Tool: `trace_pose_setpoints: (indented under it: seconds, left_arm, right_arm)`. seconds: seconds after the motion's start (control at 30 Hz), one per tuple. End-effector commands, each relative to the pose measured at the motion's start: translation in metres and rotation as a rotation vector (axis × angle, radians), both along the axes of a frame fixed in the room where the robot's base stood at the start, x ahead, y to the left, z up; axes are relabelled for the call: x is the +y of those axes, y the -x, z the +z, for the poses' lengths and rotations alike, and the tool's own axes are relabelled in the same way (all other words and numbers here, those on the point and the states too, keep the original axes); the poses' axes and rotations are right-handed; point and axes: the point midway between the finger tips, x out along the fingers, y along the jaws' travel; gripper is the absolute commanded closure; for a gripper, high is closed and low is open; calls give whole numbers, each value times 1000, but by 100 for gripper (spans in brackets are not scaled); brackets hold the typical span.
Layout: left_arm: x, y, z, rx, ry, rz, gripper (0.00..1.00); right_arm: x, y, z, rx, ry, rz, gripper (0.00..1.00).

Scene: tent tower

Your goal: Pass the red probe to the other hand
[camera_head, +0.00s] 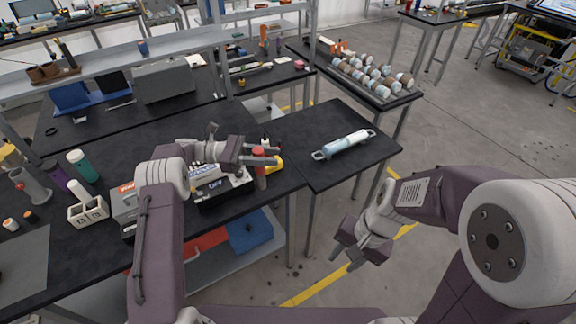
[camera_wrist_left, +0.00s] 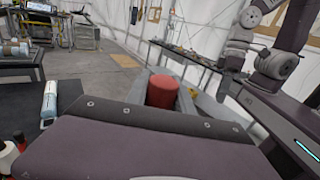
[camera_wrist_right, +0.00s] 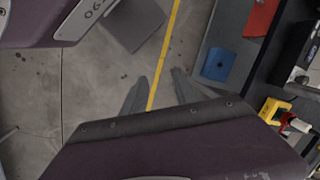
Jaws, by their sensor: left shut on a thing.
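The red probe (camera_head: 260,163) is upright in my left gripper (camera_head: 262,155), near the right edge of the long black bench. Its red end (camera_wrist_left: 161,90) stands between the two fingers in the left wrist view; its lower part is partly hidden. My left gripper is shut on it. My right gripper (camera_head: 352,258) is empty, with its fingers apart, over the floor to the right of the bench. The right wrist view also shows these fingers (camera_wrist_right: 160,92) spread, with floor and a yellow line between them. The two grippers are well apart.
Beside the probe are a yellow object (camera_head: 277,164) and a grey-black box (camera_head: 222,188). A blue-white roll (camera_head: 346,143) lies on the side table (camera_head: 310,125). Blue (camera_head: 250,230) and red boxes sit on the lower shelf. Floor around my right gripper is clear.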

Motion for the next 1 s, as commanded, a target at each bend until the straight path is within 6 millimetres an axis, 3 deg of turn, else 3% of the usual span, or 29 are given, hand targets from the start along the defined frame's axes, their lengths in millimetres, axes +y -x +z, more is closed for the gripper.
trace_pose_setpoints:
  seconds: [0.17,0.3,0.43,0.57,0.67,0.8,1.0]
  left_arm:
    - [0,0,0,-1,0,1,100]
    - [0,0,0,-1,0,1,100]
    - [0,0,0,-1,0,1,100]
    - [0,0,0,-1,0,1,100]
    - [0,0,1,-1,0,1,100]
    - [0,0,0,-1,0,1,100]
    - [0,0,0,-1,0,1,100]
  right_arm:
    - [81,-33,35,205,-380,-536,65]
    - [124,-93,77,358,-711,-895,65]
    - [130,-153,107,445,-967,-1132,65]
    - [117,-193,109,466,-1089,-1271,65]
    - [111,-196,96,484,-1075,-1301,65]
    - [109,-196,93,483,-1073,-1308,65]
    - [133,-208,82,486,-1068,-1303,65]
